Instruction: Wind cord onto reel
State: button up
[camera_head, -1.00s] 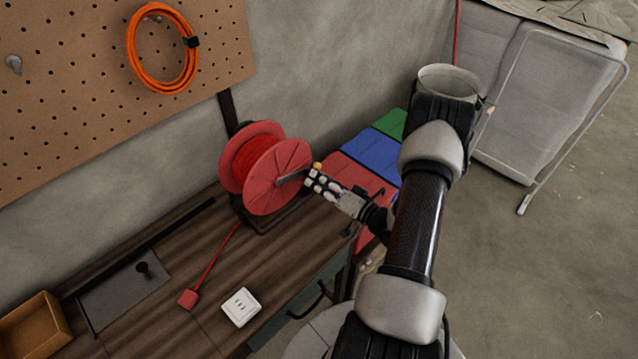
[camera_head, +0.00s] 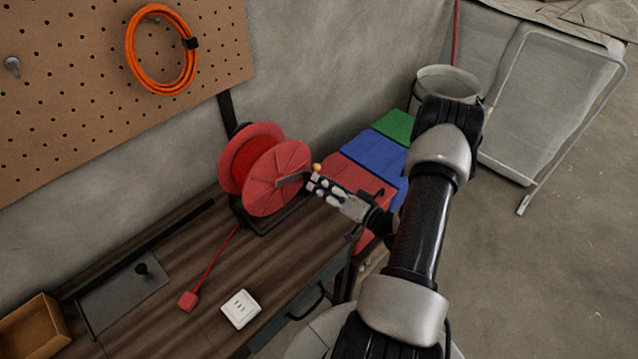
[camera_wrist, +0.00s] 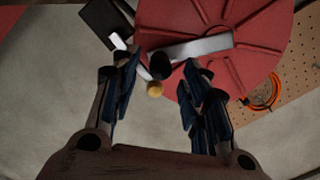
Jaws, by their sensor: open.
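The red reel (camera_head: 277,178) stands on a dark stand on the wooden bench, with red cord wound between its two flanges. A grey crank arm crosses its near flange (camera_wrist: 240,50), and a crank knob with a tan end (camera_wrist: 155,88) shows in the wrist view. A red cord (camera_head: 215,262) runs from the reel down to a red plug (camera_head: 188,300) on the bench. My gripper (camera_head: 314,180) is at the crank end, open. In the wrist view its fingers (camera_wrist: 158,95) lie on either side of the knob, apart from it.
A white socket plate (camera_head: 240,308) lies on the bench near its front edge. A cardboard box (camera_head: 38,328) is at the lower left. Red, blue and green bins (camera_head: 375,155) stand behind my arm. An orange cable coil (camera_head: 133,50) hangs on the pegboard (camera_head: 60,110).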

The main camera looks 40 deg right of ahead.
jog(key=s+d, duration=0.1)
jog(key=s, duration=0.9)
jog(key=shift+s+d, duration=0.2)
jog(key=shift+r, duration=0.1)
jog(key=shift+c, duration=0.2)
